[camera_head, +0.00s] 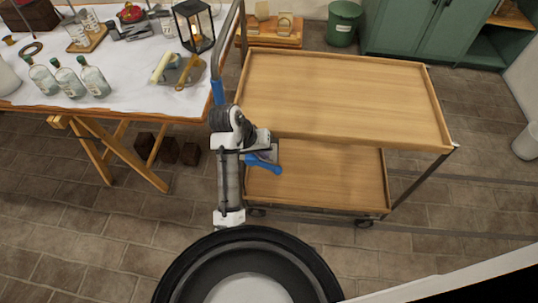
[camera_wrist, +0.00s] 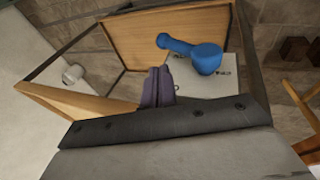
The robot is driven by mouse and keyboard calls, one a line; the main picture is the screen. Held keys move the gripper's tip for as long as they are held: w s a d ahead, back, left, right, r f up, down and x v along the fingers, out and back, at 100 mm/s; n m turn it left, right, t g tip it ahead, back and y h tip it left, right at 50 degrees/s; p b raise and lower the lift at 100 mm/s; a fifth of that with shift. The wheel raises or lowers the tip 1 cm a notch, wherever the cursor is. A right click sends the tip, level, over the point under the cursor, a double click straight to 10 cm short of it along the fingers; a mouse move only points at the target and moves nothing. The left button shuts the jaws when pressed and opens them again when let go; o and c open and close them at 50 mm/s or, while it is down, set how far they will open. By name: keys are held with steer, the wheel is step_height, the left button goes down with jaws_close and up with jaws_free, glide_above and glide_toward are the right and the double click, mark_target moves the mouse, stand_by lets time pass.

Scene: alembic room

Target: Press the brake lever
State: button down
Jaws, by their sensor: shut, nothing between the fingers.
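The blue brake lever (camera_head: 264,163) is at the left end of the trolley, level with the space between its two trays. In the wrist view the lever (camera_wrist: 205,57) shows a round hub with a short arm pointing left, in front of a pale plate (camera_wrist: 205,82). My gripper (camera_wrist: 158,74) is shut and empty, its dark fingers below and left of the lever's hub in the picture. A gap shows between fingers and lever there; the depth between them is hard to tell. In the head view my arm covers part of the trolley's left end, and the fingertips cannot be made out.
The wooden trolley (camera_head: 340,90) has an upper and a lower tray (camera_head: 330,180), both empty. Its metal push handle has a blue grip (camera_head: 217,92). A cloth-covered table (camera_head: 130,95) with bottles and a lantern (camera_head: 194,25) stands left. Brick floor is clear in front and right.

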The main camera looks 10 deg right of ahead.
steer(key=shift+p+v, duration=1.3)
steer(key=shift+v, duration=0.8)
steer(key=shift+a, duration=0.1)
